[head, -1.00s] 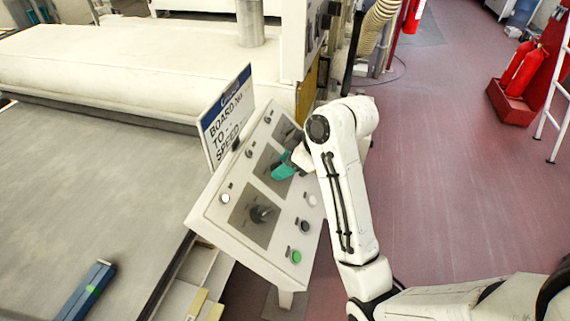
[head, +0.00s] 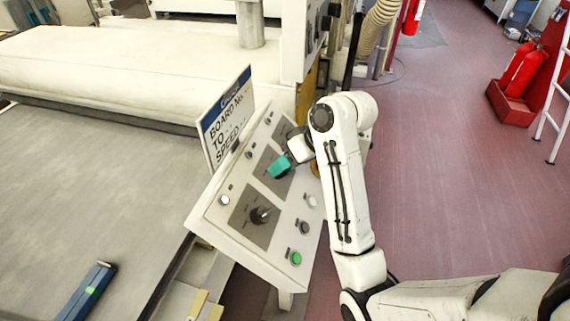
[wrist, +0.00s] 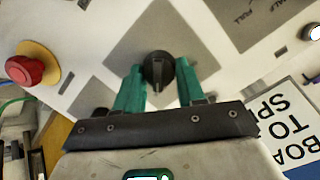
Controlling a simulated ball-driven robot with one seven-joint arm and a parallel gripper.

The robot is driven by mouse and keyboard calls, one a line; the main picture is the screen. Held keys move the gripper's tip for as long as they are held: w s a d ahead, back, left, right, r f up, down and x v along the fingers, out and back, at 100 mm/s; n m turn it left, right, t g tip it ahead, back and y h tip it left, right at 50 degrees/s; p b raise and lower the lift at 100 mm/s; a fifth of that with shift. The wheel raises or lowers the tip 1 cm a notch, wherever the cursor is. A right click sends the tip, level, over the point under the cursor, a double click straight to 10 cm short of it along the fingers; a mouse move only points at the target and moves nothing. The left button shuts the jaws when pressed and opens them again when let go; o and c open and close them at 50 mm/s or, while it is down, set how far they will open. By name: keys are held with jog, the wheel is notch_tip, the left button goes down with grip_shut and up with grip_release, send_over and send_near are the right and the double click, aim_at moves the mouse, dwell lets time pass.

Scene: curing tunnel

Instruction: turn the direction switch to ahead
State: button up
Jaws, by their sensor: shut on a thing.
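A white sloped control panel (head: 215,225) carries a row of grey plates with dark rotary knobs. My gripper (head: 279,168) is at the middle plate, its green fingers down at the panel. In the wrist view, my gripper (wrist: 158,82) has a finger on each side of a black rotary knob (wrist: 158,66) and is shut on it. The knob's ridge runs nearly up and down in that view. In the head view the fingers hide this knob. I cannot read the plate's marks or tell which position the knob points to.
A near knob (head: 262,215), a green button (head: 296,258) and other buttons sit on the panel. A red button (wrist: 25,70) on yellow is left in the wrist view. A sign (head: 228,120) stands along the panel's left edge. Floor (head: 450,200) at right is clear.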

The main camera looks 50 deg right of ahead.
dwell(0.4)
jog(key=o, duration=1)
jog(key=shift+o, duration=0.2)
jog(key=shift+r, duration=0.15)
